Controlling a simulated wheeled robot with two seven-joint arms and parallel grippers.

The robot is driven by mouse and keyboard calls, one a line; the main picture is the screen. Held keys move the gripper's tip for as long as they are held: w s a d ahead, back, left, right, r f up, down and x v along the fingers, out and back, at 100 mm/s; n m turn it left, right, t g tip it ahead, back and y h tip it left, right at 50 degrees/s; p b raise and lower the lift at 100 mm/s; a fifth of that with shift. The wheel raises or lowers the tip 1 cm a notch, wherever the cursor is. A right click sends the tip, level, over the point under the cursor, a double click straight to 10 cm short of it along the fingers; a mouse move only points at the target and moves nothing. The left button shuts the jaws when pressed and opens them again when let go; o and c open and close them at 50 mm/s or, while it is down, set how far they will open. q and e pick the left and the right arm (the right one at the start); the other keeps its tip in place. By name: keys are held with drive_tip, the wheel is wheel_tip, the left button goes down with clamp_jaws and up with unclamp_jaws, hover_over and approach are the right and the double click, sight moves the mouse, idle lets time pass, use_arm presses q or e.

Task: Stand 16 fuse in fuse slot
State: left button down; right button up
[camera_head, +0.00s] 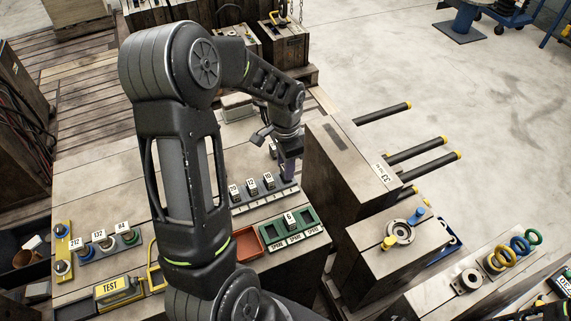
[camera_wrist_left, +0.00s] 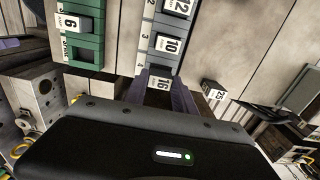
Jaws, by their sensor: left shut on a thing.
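My left gripper (camera_head: 287,158) points down at the right end of the grey fuse rack (camera_head: 262,203). In the left wrist view its purple fingers (camera_wrist_left: 158,95) are shut on the white-labelled 16 fuse (camera_wrist_left: 158,83), one finger on each side. The 16 fuse is in line with the slot marked 4, beside the 10 fuse (camera_wrist_left: 167,43) and 12 fuse (camera_wrist_left: 178,7). I cannot tell whether its foot is inside the slot. In the head view the gripper hides it. Three fuses stand in the rack's other slots. My right gripper is not in view.
A green spare tray (camera_head: 308,231) holds the 6 fuse (camera_head: 289,220). A 25 fuse (camera_wrist_left: 214,91) is near the fingers in the wrist view. A tall wooden block (camera_head: 345,175) stands close on the right. A red-brown tray (camera_head: 247,244) is in front.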

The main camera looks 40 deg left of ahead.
use_arm(q)
drive_tip(key=shift+f+b, duration=0.5)
drive_tip(key=shift+f, duration=0.25)
drive_tip(key=c, duration=0.9)
unclamp_jaws()
drive_tip(key=shift+c, duration=0.2)
drive_tip(key=shift+c, duration=0.6)
drive_tip(key=shift+c, duration=1.2)
drive_tip(key=shift+r, duration=0.25)
drive_tip(key=shift+r+p, duration=0.5)
drive_tip(key=shift+p, duration=0.05)
